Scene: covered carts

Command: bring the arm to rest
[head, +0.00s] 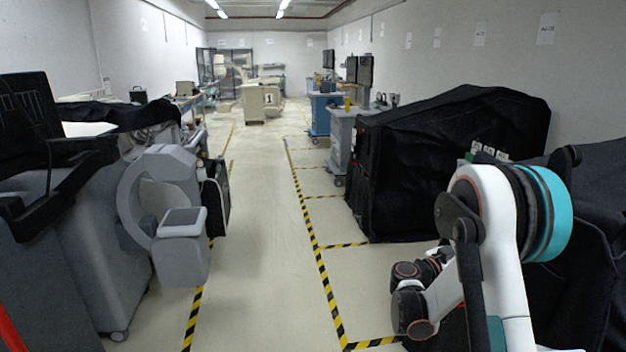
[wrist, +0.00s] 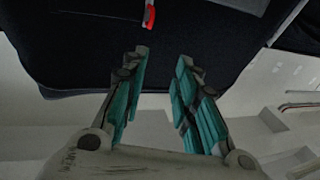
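My gripper (wrist: 163,58) shows in the wrist view with its two teal-padded fingers apart and nothing between them. A dark surface with a red tab (wrist: 150,16) fills the top of that view beyond the fingertips; I cannot tell how far off it is. In the head view my white and teal arm (head: 497,225) is folded at the lower right, in front of the black covers. My gripper cannot be made out in the head view.
A black covered cart (head: 440,165) stands close by on the right. Grey equipment (head: 180,245) and a grey cart (head: 85,250) stand on the left. The aisle (head: 265,240) between yellow-black floor stripes is clear. Blue-and-grey carts (head: 340,140) stand farther back.

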